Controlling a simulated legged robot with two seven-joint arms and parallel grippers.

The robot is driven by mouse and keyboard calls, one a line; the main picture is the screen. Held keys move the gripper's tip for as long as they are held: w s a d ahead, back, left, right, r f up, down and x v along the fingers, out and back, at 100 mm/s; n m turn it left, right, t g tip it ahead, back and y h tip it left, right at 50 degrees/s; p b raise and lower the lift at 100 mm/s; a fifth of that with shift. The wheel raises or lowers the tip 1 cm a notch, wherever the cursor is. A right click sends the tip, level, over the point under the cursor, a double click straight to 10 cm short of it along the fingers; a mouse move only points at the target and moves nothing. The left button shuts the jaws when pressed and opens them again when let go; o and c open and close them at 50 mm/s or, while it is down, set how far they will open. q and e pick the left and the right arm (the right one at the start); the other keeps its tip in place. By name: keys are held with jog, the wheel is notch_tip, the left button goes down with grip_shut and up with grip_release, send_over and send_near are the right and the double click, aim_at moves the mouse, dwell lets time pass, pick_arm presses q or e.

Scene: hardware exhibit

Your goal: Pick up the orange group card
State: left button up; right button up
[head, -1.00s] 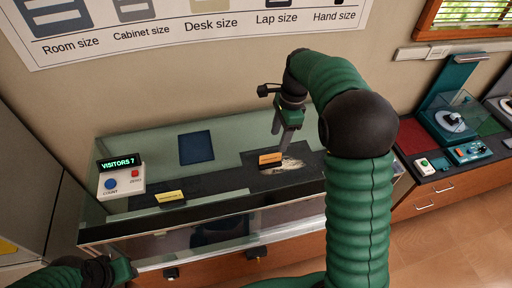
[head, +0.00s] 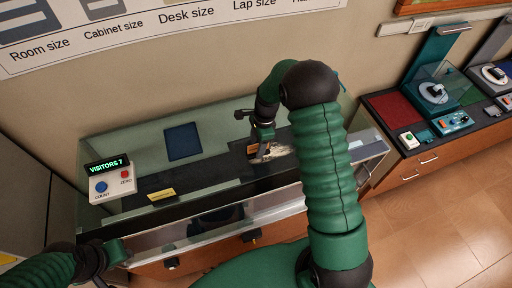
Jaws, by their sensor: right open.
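The orange group card (head: 255,149) stands on the dark deck inside the glass display case (head: 150,233), partly hidden by my right gripper. My right gripper (head: 262,154) points down at the card with its jaws open; whether the fingers touch the card cannot be made out.
A white counter box with a "VISITORS 7" display (head: 112,184) stands at the case's left end. A pale patch (head: 281,151) lies right of the card. Another exhibit counter (head: 430,152) stands to the right.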

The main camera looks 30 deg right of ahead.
jog(key=shift+s+d+f, duration=0.15)
jog(key=shift+d+f, duration=0.05)
jog(key=shift+f, duration=0.3)
jog(key=shift+s+d+f, duration=0.1)
jog(key=shift+d+f, duration=0.1)
jog(key=shift+f, duration=0.25)
jog(key=shift+d+f, duration=0.1)
jog(key=shift+a, duration=0.45)
jog(key=shift+w+a, duration=0.1)
jog(key=shift+a, duration=0.55)
jog(key=shift+d, duration=0.2)
jog(key=shift+c, duration=0.3)
jog(key=shift+d+f, duration=0.1)
jog(key=shift+d, duration=0.3)
jog(key=c, duration=0.5)
jog(key=shift+s, duration=0.2)
jog(key=c, duration=0.4)
grip_shut()
pick_arm(q)
jog(key=shift+s+d+r, duration=0.2)
jog(key=shift+s+r, duration=0.2)
jog(key=shift+r, duration=0.15)
pick_arm(e)
jog(key=shift+a, duration=0.15)
